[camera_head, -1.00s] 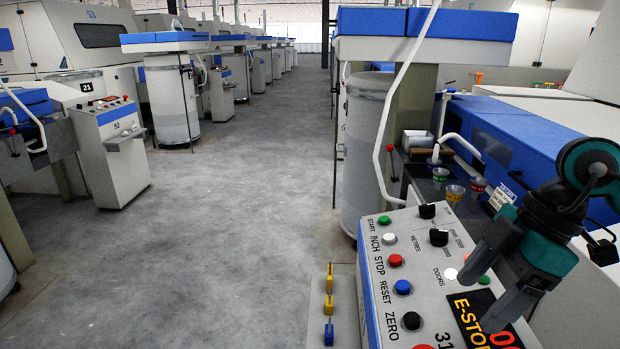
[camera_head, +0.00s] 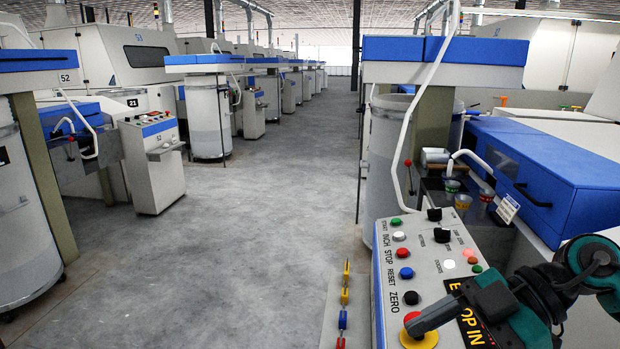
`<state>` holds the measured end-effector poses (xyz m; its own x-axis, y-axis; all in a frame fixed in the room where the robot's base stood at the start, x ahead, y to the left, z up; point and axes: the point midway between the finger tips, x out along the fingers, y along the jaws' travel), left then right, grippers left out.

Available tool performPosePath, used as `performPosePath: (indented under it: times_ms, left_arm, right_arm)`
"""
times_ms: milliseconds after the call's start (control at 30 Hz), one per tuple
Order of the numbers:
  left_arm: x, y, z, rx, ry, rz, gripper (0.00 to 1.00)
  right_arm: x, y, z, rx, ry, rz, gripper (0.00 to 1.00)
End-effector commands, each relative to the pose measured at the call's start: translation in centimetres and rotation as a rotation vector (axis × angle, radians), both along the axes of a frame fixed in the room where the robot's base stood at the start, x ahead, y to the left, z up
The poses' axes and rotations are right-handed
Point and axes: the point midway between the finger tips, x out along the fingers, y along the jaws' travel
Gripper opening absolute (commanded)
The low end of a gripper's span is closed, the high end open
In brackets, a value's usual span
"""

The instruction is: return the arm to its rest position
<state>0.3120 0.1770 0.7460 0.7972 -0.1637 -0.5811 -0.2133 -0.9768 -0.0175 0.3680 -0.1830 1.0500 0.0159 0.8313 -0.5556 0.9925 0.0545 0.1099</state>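My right arm comes in from the lower right corner, with teal and black links. Its gripper (camera_head: 450,336) is over the lower end of the grey control panel (camera_head: 421,285), above the large yellow-ringed button (camera_head: 419,341). One dark finger points left across the panel. The other finger is mostly cut off by the bottom edge, but the teal finger bases stand apart, and nothing is seen between them. Whether the visible finger touches the panel cannot be told. My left arm and gripper are not in view.
A blue-topped machine (camera_head: 560,170) stands right of the panel, with small cups (camera_head: 462,203) on its ledge. A white bent tube (camera_head: 400,130) rises behind the panel. A tall can (camera_head: 385,165) stands beyond. The grey aisle floor (camera_head: 240,240) is clear.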

Motion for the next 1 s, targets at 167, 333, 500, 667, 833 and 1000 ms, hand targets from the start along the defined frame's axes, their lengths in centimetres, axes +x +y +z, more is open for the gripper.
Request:
performPosePath:
  times_ms: [167, 333, 500, 667, 833, 1000]
  left_arm:
    - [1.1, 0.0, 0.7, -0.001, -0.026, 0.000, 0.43]
    - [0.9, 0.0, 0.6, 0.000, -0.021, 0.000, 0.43]
    - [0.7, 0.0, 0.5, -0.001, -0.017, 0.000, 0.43]
    - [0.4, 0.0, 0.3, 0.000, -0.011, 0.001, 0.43]
    - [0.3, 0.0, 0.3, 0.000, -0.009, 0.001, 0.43]
    - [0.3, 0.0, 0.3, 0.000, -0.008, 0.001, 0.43]
  right_arm:
    - [1.1, 5.3, 0.9, 0.503, -0.161, -0.064, 0.74]
    - [4.4, 5.3, -0.3, 0.794, -0.312, -0.422, 0.74]
    - [6.5, 2.2, -7.3, 0.766, -0.340, -0.912, 0.74]
    - [4.1, -0.1, -17.9, 0.488, -0.213, -1.274, 0.74]
    - [-1.2, -0.2, -26.2, 0.203, -0.031, -1.404, 0.74]
    - [-4.6, 0.4, -29.7, 0.068, 0.076, -1.417, 0.74]
